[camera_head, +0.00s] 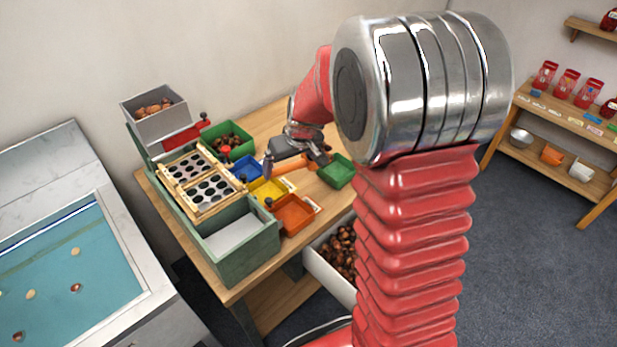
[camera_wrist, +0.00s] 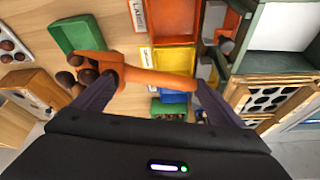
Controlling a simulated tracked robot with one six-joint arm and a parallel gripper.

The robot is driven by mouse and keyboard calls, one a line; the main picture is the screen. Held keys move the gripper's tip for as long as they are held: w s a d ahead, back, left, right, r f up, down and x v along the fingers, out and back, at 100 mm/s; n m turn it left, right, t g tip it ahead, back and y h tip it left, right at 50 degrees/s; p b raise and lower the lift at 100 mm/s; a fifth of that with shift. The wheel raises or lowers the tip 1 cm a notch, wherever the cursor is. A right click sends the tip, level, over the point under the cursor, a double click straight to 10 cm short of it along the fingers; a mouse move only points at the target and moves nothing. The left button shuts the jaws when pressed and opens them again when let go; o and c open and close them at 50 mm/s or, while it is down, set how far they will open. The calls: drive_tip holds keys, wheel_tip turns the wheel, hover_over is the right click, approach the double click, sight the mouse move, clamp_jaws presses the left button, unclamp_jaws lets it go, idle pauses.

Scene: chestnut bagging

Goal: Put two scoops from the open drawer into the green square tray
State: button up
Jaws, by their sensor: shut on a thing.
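My gripper (camera_head: 297,162) is shut on the orange scoop (camera_head: 290,166) above the table. In the wrist view the scoop's handle (camera_wrist: 160,79) lies between my fingers (camera_wrist: 155,80). Several brown chestnuts (camera_wrist: 87,75) show at the scoop's bowl on the left. A small green square tray (camera_head: 337,172) stands right of my gripper and looks empty; it also shows in the wrist view (camera_wrist: 77,35), just beyond the scoop's bowl. The open drawer (camera_head: 317,262) holds many chestnuts below the table's front edge, partly hidden by my arm.
Blue (camera_head: 246,170), yellow (camera_head: 267,190) and orange (camera_head: 293,214) trays stand left of my gripper. A larger green tray (camera_head: 228,138) behind holds chestnuts. The green sorting machine (camera_head: 240,238) with perforated wooden frames fills the table's left side. A grey hopper (camera_head: 154,122) holds chestnuts.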

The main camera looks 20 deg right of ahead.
drive_tip(key=w+a+r+m, duration=0.1)
drive_tip(key=w+a+r, duration=0.2)
drive_tip(key=a+r, duration=0.2)
drive_tip(key=shift+a+r, duration=0.4)
drive_tip(key=shift+a, duration=0.1)
drive_tip(key=shift+w, duration=0.1)
